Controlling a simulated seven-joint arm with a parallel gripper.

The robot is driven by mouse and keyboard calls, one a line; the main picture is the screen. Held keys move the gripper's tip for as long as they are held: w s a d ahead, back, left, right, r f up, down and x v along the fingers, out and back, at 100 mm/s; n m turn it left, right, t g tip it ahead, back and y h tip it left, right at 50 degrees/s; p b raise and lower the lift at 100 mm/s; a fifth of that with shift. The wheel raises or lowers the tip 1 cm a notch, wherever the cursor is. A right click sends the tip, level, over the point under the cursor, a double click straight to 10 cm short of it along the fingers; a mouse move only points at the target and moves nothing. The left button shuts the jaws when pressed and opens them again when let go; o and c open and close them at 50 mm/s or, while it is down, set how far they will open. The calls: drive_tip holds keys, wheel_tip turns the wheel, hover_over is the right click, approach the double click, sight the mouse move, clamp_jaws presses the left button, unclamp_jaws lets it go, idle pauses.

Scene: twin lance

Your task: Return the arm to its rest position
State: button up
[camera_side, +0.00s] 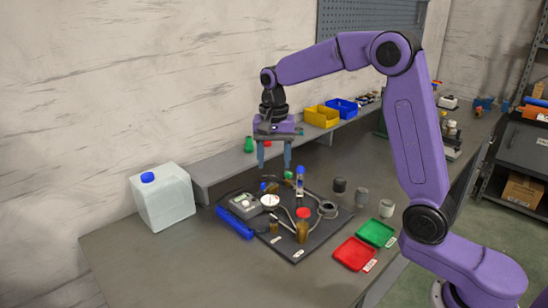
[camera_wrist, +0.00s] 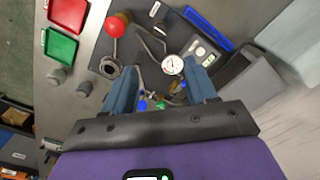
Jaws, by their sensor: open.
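My purple arm holds my gripper (camera_side: 274,163) above the back part of a dark mat (camera_side: 276,247) on the bench. The gripper points down, and its two blue fingers stand apart with nothing between them in the side view. In the wrist view my gripper (camera_wrist: 162,82) is also open, with small items on the mat visible beyond the fingers. Its distance above those items is hard to tell.
A red tray (camera_side: 354,254) and green tray (camera_side: 375,234) lie to the right. A white jug (camera_side: 163,198) stands left. A raised shelf (camera_side: 218,172) runs along the wall.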

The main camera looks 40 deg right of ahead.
drive_tip(key=s+a+n, duration=0.3)
drive_tip(key=s+n, duration=0.2)
drive_tip(key=s, duration=0.3)
drive_tip(key=s+a+n, duration=0.3)
drive_tip(key=s+n, duration=0.3)
drive_tip(key=s, duration=0.1)
drive_tip(key=s+d+f+n, duration=0.1)
drive_tip(key=s+d+n, duration=0.1)
drive_tip(key=s+n, duration=0.3)
drive_tip(key=s+d+f+n, duration=0.2)
drive_tip(key=s+n, duration=0.3)
drive_tip(key=s, duration=0.9)
drive_tip(key=shift+d+f+n, duration=0.15)
drive_tip(key=shift+f+n, duration=0.1)
drive_tip(key=shift+n, duration=0.15)
